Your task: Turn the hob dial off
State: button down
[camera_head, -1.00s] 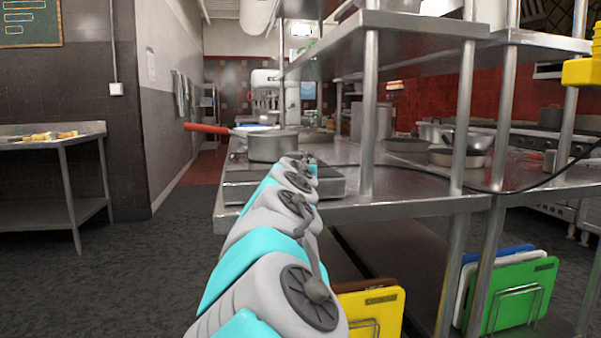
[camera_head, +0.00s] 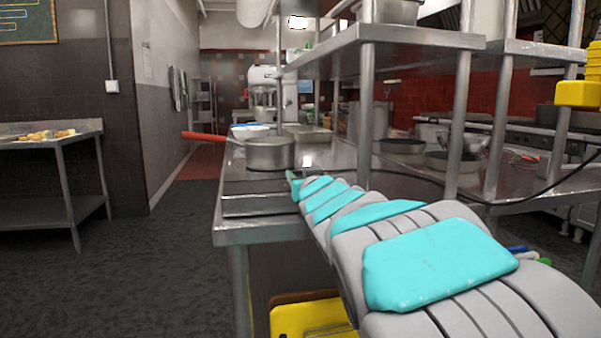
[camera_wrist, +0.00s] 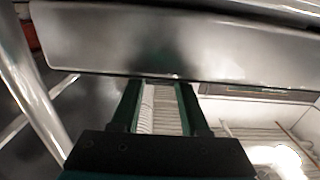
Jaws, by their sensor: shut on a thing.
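The hob (camera_head: 255,204) is a low steel unit at the left end of the steel counter. A steel saucepan (camera_head: 268,155) with a red handle pointing left stands on it. In the head view my gripper (camera_head: 291,178) is at the hob's right side, small and partly hidden by my arm. In the wrist view its two dark green fingers (camera_wrist: 158,84) reach up to the lower edge of a smooth metal panel (camera_wrist: 170,45). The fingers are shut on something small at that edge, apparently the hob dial. The dial itself is hidden, so its setting cannot be told.
A yellow board (camera_head: 300,318) is below the counter. A side table (camera_head: 50,141) with food stands at far left. Open dark floor (camera_head: 130,270) lies left of the counter.

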dwell(0.4)
jog(key=shift+c, duration=2)
grip_release()
jog(key=b+v, duration=0.1)
jog(key=v, duration=0.6)
jog(key=shift+s, duration=0.4)
jog(key=shift+d, duration=0.15)
